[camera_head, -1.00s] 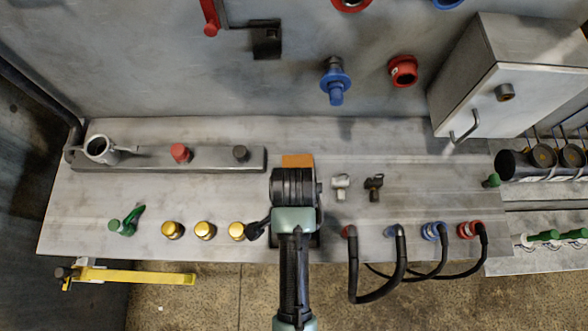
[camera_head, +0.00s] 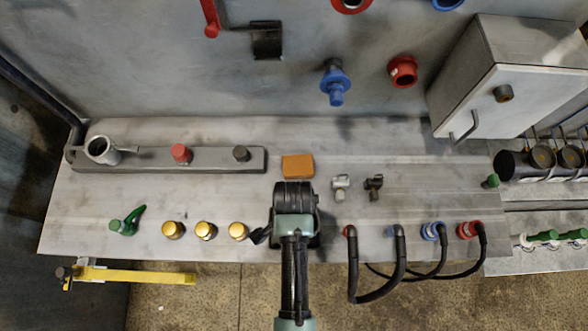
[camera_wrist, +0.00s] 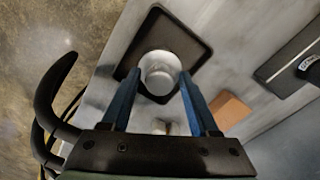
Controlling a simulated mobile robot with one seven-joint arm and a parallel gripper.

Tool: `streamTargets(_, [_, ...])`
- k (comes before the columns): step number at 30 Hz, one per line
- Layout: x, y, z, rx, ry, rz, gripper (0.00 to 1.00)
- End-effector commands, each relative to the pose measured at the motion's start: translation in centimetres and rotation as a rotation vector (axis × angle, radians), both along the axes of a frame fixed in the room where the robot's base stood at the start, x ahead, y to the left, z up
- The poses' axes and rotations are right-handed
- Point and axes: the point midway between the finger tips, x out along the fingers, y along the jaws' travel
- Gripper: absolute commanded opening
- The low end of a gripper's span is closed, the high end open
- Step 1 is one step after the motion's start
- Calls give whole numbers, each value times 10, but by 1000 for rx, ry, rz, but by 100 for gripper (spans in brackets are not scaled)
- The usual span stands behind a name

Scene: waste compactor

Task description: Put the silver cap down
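The silver cap (camera_wrist: 160,72) is a pale round piece in the wrist view, with its open face towards the camera. My gripper (camera_wrist: 160,74) has its two blue fingers on either side of the cap, their tips against its edges. The cap shows over a black square pad (camera_wrist: 187,45); I cannot tell whether it touches the pad. In the head view my gripper's wrist covers the cap and most of the pad near the table's front edge.
An orange block (camera_head: 298,167) lies just behind my gripper. Several gold caps (camera_head: 205,230) stand to the left. Two small metal fittings (camera_head: 341,187) and black cables (camera_head: 378,285) are to the right. The grey rail (camera_head: 215,158) lies at the back left.

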Motion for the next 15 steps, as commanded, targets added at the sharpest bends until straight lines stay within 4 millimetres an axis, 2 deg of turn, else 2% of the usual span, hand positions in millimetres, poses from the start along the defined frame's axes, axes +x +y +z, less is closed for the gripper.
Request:
streamTargets(10, [0, 0, 2, 0, 0, 0, 71])
streamTargets(15, [1, 0, 16, 0, -2, 0, 71])
